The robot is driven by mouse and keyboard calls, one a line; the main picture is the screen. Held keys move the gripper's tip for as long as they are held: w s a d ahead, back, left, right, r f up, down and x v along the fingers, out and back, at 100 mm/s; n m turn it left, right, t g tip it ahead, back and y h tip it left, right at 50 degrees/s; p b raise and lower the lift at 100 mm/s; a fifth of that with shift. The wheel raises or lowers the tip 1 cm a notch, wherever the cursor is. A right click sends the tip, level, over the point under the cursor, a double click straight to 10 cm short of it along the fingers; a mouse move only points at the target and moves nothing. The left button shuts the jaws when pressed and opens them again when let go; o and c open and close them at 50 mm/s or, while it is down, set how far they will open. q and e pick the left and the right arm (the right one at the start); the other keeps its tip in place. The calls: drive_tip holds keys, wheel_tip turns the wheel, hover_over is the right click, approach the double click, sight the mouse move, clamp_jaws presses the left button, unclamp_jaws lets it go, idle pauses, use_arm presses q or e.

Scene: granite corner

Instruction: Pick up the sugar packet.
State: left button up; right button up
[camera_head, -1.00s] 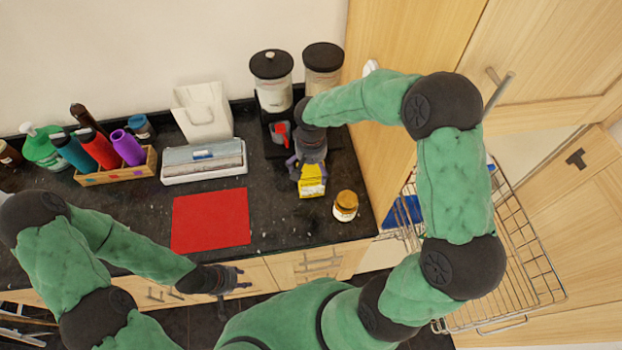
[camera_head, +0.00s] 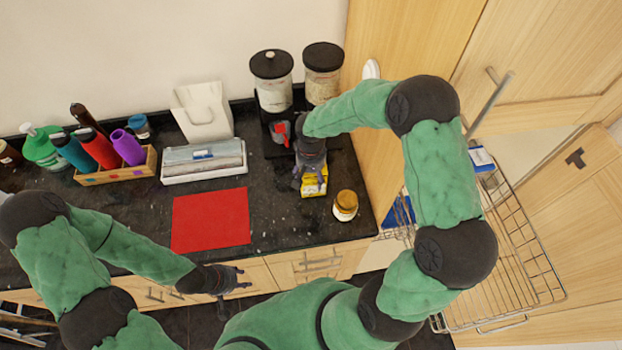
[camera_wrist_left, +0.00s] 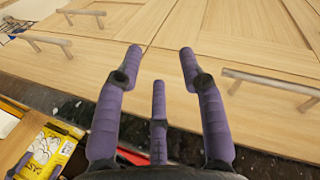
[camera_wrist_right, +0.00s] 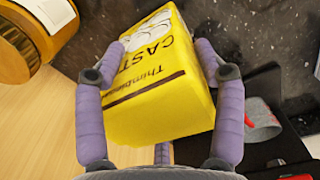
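The sugar packet is a yellow, boxy packet (camera_head: 314,189) on the dark counter at the right, partly hidden under my right gripper (camera_head: 311,178). In the right wrist view the packet (camera_wrist_right: 165,95), with dark lettering and a white picture, fills the space between the fingers. My right gripper is open, with its fingers along either side of the packet; firm contact is not clear. My left gripper (camera_head: 245,278) is open and empty, low in front of the counter's edge. It also shows in the left wrist view (camera_wrist_left: 160,56).
A brown-lidded jar (camera_head: 345,205) stands right of the packet. Two black-lidded canisters (camera_head: 273,92) and a red-and-grey item (camera_head: 280,132) are behind. A red mat (camera_head: 211,221) lies left. A yellow pack (camera_wrist_left: 48,150) shows in the left wrist view. A wire rack (camera_head: 515,255) is at right.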

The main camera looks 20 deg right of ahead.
drive_tip(key=c, duration=0.3)
drive_tip(key=shift+r, duration=0.1)
